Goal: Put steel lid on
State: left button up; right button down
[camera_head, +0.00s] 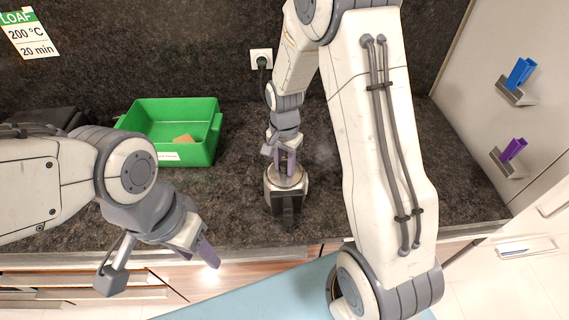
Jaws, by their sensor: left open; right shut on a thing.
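A small steel pot (271,195) with a dark handle (287,208) facing the front stands on the dark counter, near its front edge. The steel lid (292,181) shows as a shiny round top at the pot's mouth. My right gripper (284,168) points down over it and is shut on the lid, its fingers hiding the knob. I cannot tell whether the lid is fully seated or slightly above the rim. My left gripper (208,254) is open and empty, in front of the counter edge, left of the pot.
A green bin (213,143) with a small brown piece (184,139) stands at the back left. A socket with a plug (262,61) is on the back wall. Blue (520,73) and purple (513,149) clips hang on the right wall. Counter left of the pot is clear.

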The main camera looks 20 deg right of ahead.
jog(key=shift+c, duration=2.4)
grip_release()
jog(key=shift+r, duration=0.5)
notch_tip(320, 180, up, 10)
jog(key=b, duration=0.2)
jog(key=shift+f, duration=0.25)
